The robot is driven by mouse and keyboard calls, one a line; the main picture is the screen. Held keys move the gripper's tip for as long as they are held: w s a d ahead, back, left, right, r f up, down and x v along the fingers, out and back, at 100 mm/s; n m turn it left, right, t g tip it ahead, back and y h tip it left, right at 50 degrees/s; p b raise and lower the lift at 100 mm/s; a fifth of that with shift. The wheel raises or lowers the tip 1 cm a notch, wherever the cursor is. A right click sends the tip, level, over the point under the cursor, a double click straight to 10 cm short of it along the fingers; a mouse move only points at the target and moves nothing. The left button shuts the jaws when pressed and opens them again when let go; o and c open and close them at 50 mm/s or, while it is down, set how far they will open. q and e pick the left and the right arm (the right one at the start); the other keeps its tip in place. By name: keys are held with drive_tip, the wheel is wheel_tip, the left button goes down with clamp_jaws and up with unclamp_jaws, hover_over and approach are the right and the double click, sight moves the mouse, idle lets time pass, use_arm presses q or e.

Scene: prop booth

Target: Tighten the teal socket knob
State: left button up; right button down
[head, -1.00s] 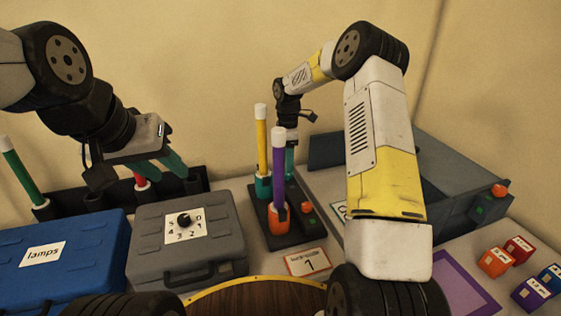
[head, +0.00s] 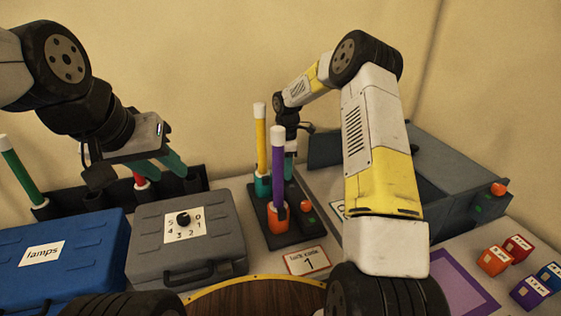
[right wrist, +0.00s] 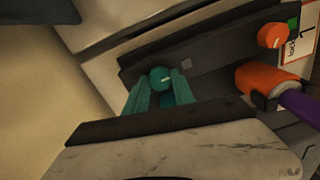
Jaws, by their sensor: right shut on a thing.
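The teal socket (head: 263,186) stands on a dark base and holds an upright yellow tube with a white top. In the right wrist view its round teal knob (right wrist: 160,77), with a pale mark line, sits between the teal fingers of my right gripper (right wrist: 160,90). The gripper is shut on the knob. In the head view my right gripper (head: 289,166) is mostly hidden behind the purple tube. My left gripper (head: 158,168) hangs above the grey case at left, its fingers apart and empty.
An orange socket (head: 277,217) holds the purple tube (head: 278,165) just in front; its orange knob (right wrist: 272,36) is close by.

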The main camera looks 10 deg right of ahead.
drive_tip(key=m, duration=0.5)
drive_tip(key=shift+m, duration=0.3)
drive_tip(key=m, duration=0.5)
drive_tip(key=shift+m, duration=0.3)
drive_tip(key=m, duration=1.1)
drive_tip(key=shift+d+m+t, duration=0.1)
drive_tip(key=shift+m+t, duration=0.2)
drive_tip(key=c, duration=1.1)
unclamp_jaws()
drive_tip(key=shift+o, duration=0.2)
